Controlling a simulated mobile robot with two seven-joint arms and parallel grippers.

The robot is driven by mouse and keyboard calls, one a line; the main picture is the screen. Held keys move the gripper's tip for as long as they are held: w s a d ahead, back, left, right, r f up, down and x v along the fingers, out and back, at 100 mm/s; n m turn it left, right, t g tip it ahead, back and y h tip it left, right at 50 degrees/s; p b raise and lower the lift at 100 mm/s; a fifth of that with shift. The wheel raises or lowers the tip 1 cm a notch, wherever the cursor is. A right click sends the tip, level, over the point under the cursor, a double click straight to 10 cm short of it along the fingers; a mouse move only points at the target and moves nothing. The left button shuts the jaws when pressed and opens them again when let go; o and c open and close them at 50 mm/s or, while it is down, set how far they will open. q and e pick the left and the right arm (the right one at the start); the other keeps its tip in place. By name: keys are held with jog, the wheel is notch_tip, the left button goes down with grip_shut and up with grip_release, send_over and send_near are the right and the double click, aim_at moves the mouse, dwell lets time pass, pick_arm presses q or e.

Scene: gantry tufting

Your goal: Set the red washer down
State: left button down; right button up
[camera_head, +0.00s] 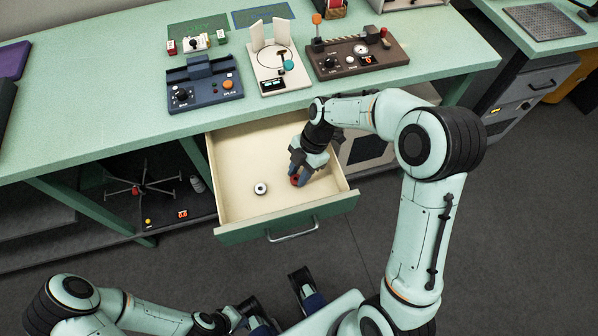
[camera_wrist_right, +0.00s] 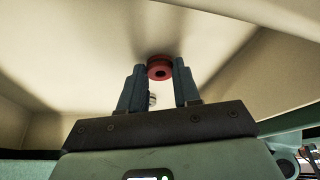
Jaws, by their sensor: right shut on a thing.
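The red washer (camera_head: 295,181) is in my right gripper (camera_head: 299,175), low inside the open drawer (camera_head: 229,160), toward its right side. In the right wrist view the red washer (camera_wrist_right: 160,68) sits between the two fingertips of the right gripper (camera_wrist_right: 160,78), with its dark hole showing. Whether it touches the drawer floor I cannot tell. My left gripper (camera_head: 280,302) is at the bottom of the head view, in front of the drawer, with its fingers wide apart and nothing between them.
The drawer has raised walls and a green front with a handle (camera_head: 293,236). The bench (camera_head: 120,112) above carries several devices, including a navy console (camera_head: 203,87).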

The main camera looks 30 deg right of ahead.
jog(key=shift+f, duration=0.2)
jog(key=o, duration=1)
jog(key=shift+o, duration=0.2)
jog(key=shift+r, duration=0.15)
jog(key=p+v, duration=0.1)
jog(key=v, duration=1.1)
jog(key=shift+r, duration=0.1)
